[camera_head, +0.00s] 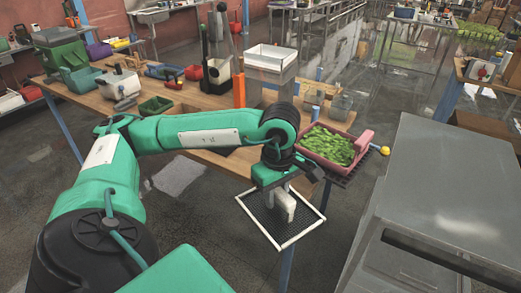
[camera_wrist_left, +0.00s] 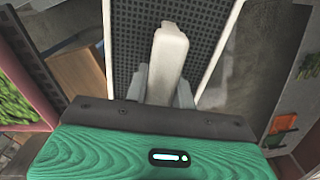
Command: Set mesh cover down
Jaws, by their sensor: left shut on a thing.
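The mesh cover (camera_head: 264,212) is a dark mesh square in a thin white frame with a pale upright handle (camera_head: 287,209). My left gripper (camera_head: 284,190) is shut on that handle and holds the cover in front of the wooden table, seemingly above the floor. In the left wrist view the fingers (camera_wrist_left: 163,88) sit on both sides of the handle (camera_wrist_left: 168,50), with the mesh (camera_wrist_left: 127,45) behind it. My right gripper is not in view.
A pink tray (camera_head: 364,141) of green leaves stands on the wooden table (camera_head: 205,101) just beyond the cover. A white-topped box (camera_head: 270,58) and several containers share the table. A large grey metal cabinet (camera_head: 455,165) stands at the right. Bare floor lies between.

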